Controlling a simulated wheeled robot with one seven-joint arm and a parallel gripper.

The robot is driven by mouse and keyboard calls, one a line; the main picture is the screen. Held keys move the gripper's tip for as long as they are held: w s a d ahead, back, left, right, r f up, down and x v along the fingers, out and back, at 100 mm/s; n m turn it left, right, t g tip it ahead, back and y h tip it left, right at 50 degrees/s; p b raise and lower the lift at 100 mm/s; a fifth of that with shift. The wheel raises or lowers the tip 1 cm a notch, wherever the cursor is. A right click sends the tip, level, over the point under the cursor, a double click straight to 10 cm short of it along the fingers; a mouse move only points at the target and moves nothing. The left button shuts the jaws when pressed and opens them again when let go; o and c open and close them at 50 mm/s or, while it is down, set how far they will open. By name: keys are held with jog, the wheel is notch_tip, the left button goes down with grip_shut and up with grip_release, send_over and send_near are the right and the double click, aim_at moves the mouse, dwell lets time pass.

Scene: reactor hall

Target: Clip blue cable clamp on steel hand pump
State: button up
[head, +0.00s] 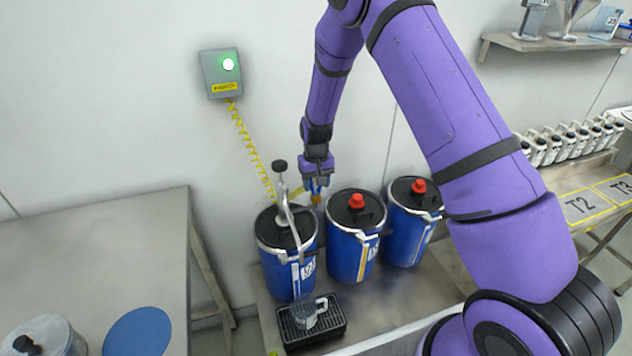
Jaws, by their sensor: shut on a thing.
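The steel hand pump (285,212) stands upright on the lid of the left blue drum (278,276), with a black knob at its top and a bent spout. My gripper (317,190) points down just right of the pump, above the gap between the left and middle drums. It is shut on the small blue cable clamp (314,187), which is partly hidden by the fingers. The clamp appears apart from the pump, but depth is hard to judge. A yellow coiled cable (249,150) runs from the wall box down behind the pump toward the clamp.
The grey wall box (221,74) shows a green light. Two more blue drums with red caps, the middle (350,247) and the right (405,238), stand close to my gripper. A clear jug (309,312) sits on a black drip tray (290,338) in front. A steel table (95,250) is at left.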

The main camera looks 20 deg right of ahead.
jog(key=shift+f, duration=0.4)
dwell(0.3)
jog(key=o, duration=0.8)
notch_tip(320, 180, up, 11)
jog(key=shift+f, duration=0.1)
dwell(0.4)
